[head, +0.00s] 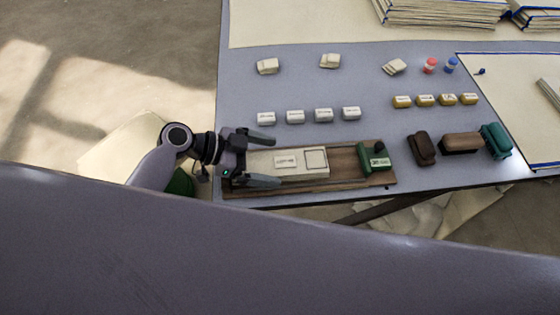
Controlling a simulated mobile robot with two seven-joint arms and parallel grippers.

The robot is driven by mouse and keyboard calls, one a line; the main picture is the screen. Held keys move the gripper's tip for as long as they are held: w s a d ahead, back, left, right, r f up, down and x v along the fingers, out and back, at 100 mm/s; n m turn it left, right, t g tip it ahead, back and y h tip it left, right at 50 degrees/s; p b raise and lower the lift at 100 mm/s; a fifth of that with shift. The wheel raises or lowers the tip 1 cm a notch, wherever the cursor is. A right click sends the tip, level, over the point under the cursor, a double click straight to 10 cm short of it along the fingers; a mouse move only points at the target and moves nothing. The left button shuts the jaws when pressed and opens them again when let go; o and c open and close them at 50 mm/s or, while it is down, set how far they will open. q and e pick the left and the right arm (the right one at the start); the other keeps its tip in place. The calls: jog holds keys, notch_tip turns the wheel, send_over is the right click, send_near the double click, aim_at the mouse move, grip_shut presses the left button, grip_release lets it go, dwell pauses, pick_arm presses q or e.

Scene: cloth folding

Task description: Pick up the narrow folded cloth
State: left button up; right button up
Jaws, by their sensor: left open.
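A narrow cream piece (318,171), which looks like the folded cloth, lies flat on a brown wooden board (343,184) near the table's front edge. It has a pale label and a dark-outlined square on top. My left gripper (275,163) is open at its left end, one finger on the far side and one on the near side. I cannot tell whether the fingers touch it. The gripper partly covers that end. A green block-like tool (374,159) stands at the board's right end. My right gripper is not in view.
The grey table (240,90) holds a row of white blocks (295,117), yellow blocks (425,100), cream pieces (330,61), and red (430,66) and blue (451,65) bottles. Brown (421,149) and teal (496,141) items stand right of the board.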

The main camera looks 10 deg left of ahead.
aim_at(273, 162)
pick_arm(q)
jog(key=shift+x, duration=1)
jog(key=c, duration=1.1)
jog(key=shift+r, duration=0.1)
notch_tip(273, 162, up, 20)
jog(key=p, duration=0.1)
jog(key=a+n+t+y, duration=0.3)
jog(key=a+n+y, duration=0.1)
jog(key=n, duration=0.1)
jog(key=a+f+n+t+y, duration=0.1)
jog(key=a+n+t+y, duration=0.2)
jog(key=a+n+y, duration=0.1)
jog(key=s+a+f+n+t+y+p, duration=0.1)
jog(key=a+n+t+y, duration=0.1)
jog(key=a+n, duration=0.3)
jog(key=shift+f+n+t+y, duration=0.1)
jog(key=shift+n+t+y, duration=0.3)
jog(key=shift+y, duration=0.5)
